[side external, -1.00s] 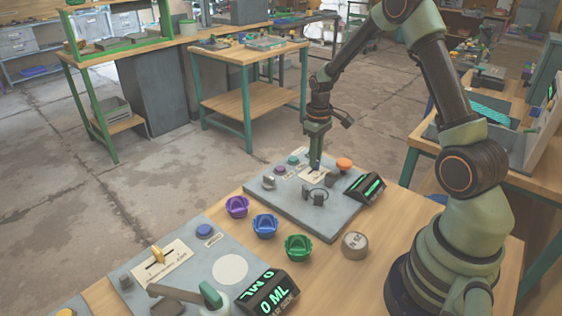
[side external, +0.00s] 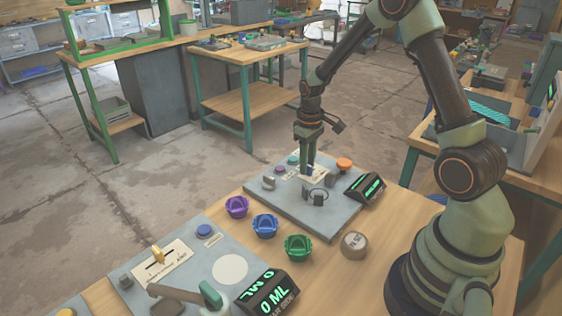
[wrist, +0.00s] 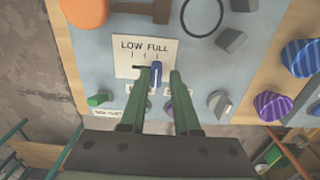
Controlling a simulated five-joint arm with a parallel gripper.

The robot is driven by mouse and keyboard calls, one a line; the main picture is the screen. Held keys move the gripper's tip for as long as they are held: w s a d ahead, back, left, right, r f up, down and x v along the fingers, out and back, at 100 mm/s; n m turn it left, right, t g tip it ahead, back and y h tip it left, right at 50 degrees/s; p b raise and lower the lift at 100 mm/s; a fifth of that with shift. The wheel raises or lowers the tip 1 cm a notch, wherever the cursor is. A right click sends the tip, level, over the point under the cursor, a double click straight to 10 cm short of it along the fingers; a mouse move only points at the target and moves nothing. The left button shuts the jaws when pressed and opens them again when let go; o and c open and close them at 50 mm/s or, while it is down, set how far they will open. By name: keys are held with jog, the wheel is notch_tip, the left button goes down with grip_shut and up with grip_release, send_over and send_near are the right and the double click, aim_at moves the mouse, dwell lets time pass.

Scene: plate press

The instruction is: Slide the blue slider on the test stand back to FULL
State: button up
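The blue slider (wrist: 157,74) stands in a dark slot on a white plate (wrist: 125,58) marked LOW and FULL. In the wrist view it stands below the FULL mark, with bare slot to its left. My gripper (wrist: 166,72) is open, with its fingers on either side of the slider. The left finger is close against the slider; I cannot tell if they touch. The right finger has a gap. In the side view my gripper (side external: 308,172) is down at the plate on the grey test stand (side external: 330,222), largely hiding the slider.
An orange knob (side external: 344,163) and a black box with a green display (side external: 365,187) sit on the stand. Purple (side external: 237,206), blue (side external: 264,225) and green (side external: 298,247) knobs or cups line the wooden table. A grey knob (wrist: 219,104) is right of my fingers.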

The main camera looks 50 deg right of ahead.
jog(key=shift+o, duration=0.9)
jog(key=shift+r, duration=0.15)
notch_tip(320, 180, up, 12)
